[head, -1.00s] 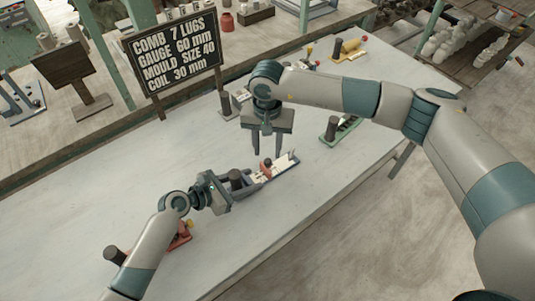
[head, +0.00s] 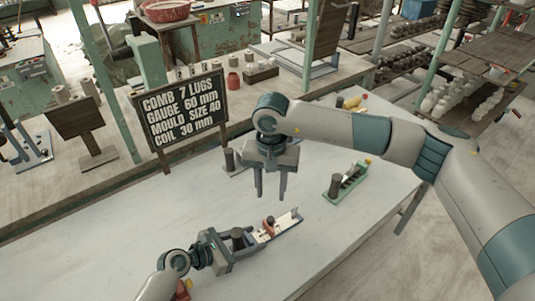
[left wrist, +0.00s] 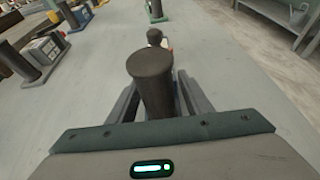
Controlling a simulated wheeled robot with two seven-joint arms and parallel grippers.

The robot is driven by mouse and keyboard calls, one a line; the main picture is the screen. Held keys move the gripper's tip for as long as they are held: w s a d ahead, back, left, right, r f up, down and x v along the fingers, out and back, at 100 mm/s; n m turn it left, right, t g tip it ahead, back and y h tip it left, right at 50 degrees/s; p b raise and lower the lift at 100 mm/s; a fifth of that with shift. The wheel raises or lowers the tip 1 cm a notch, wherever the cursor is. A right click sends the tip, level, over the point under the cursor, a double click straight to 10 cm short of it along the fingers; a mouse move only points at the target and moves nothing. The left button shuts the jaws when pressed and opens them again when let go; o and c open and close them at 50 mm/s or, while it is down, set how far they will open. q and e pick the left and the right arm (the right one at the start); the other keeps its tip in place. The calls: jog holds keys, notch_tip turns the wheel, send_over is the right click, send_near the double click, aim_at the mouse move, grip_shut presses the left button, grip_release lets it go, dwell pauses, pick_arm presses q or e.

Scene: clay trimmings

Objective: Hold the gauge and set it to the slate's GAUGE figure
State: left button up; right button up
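The gauge (head: 288,222) lies on the pale table, a long narrow grey-blue base with a white strip, a small red slider (head: 268,228) and a dark upright post (head: 237,236). My left gripper (head: 232,248) is at the post. In the left wrist view the post (left wrist: 152,82) stands between its two fingers, which look closed against it. My right gripper (head: 272,195) is open and empty, pointing down above and behind the slider, apart from it. The slate (head: 183,115) reads GAUGE 60 mm; the gauge's own setting is too small to read.
A green-based tool (head: 347,182) stands to the right, a yellow one (head: 352,102) farther back. A red one (head: 183,290) is partly hidden by my left arm.

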pick_arm(q)
jog(key=shift+o, duration=1.2)
jog(key=v, duration=1.2)
jog(key=shift+f, duration=0.1)
